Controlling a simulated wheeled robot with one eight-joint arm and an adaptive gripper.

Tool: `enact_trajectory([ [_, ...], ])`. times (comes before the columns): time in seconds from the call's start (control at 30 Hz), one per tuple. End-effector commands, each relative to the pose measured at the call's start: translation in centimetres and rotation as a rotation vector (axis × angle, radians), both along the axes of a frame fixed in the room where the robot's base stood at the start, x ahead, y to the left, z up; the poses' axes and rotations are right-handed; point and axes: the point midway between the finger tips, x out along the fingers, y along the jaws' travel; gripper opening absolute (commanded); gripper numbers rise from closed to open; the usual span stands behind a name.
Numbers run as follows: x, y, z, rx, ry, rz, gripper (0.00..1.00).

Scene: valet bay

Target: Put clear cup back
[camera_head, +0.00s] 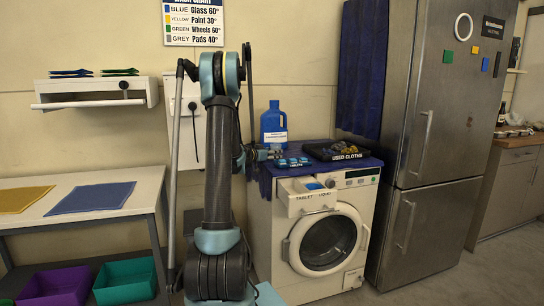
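I cannot make out a clear cup anywhere in the head view. My gripper (266,154) is small and dark, partly hidden behind my arm, above the left part of the washing machine top. It is close to the blue bottle and a blue tray of tablets (292,162); I cannot tell whether it is open or holds anything. The washing machine (282,236) has its detergent drawer (306,200) pulled out, marked for tablet and liquid, with something blue inside at the top.
A blue bottle (273,125) and a black tray (338,150) marked for used cloths stand on the machine. A steel fridge (433,150) is at right. A table (132,187) with yellow and blue cloths is at left, purple (58,287) and green (125,282) bins below.

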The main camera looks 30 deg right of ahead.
Motion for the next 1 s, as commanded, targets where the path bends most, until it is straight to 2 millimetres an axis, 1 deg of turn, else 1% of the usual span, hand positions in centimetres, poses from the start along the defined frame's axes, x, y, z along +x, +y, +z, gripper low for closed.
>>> enact_trajectory([
  [0.23,0.0,0.1,-0.8,0.003,0.0,0.0,0.22],
  [0.27,0.0,0.1,-0.8,0.004,-0.001,0.0,0.5],
  [0.3,0.0,0.1,-0.8,0.004,-0.001,0.0,0.59],
  [0.33,0.0,0.2,-0.9,0.005,-0.001,0.001,0.66],
  [1.0,1.4,0.9,-1.9,0.005,0.011,0.011,0.66],
])
